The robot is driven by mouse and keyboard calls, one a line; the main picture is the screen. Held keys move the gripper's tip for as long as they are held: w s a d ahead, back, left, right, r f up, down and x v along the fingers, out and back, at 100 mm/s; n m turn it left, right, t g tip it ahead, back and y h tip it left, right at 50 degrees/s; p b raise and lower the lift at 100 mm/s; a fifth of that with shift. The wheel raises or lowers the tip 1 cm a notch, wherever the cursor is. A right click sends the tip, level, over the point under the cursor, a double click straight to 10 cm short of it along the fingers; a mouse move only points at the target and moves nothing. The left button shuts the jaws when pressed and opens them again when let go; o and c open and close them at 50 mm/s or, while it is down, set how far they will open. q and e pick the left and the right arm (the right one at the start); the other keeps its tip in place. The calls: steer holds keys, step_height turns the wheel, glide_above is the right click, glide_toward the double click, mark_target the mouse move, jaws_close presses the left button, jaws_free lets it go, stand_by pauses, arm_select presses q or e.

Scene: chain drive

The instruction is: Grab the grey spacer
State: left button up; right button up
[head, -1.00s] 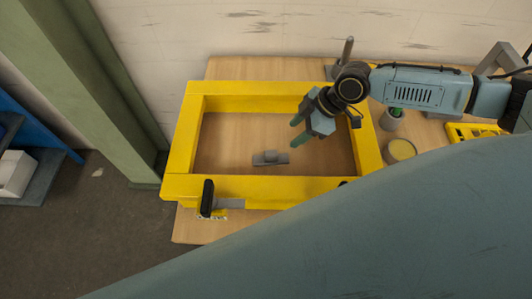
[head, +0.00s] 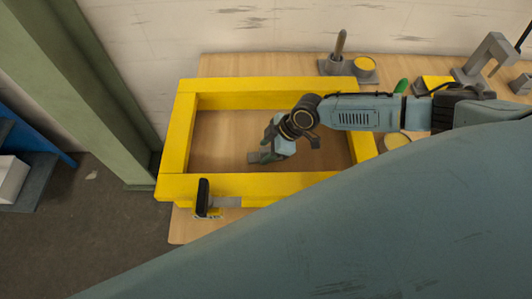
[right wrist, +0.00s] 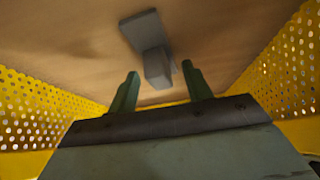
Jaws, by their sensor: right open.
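The grey spacer (right wrist: 148,40) lies on the wooden surface inside the yellow frame (head: 176,130). In the head view the spacer (head: 253,157) is partly hidden by my right gripper (head: 267,150). My right gripper is inside the frame, just above and to the right of the spacer. In the right wrist view its two green fingers (right wrist: 160,88) are apart, with the near end of the spacer in line with the gap between them. I cannot tell whether the fingers reach down beside it. The left gripper is not in view.
The frame's yellow walls surround the right gripper; in the right wrist view a perforated yellow wall (right wrist: 290,65) rises at the right. A black-handled clamp (head: 203,195) sits on the frame's front edge.

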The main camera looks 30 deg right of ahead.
steer(key=shift+w+a+f, duration=0.1)
steer(key=shift+a+f, duration=0.05)
steer(key=shift+f, duration=0.2)
steer(key=shift+c, duration=0.3)
jaws_close()
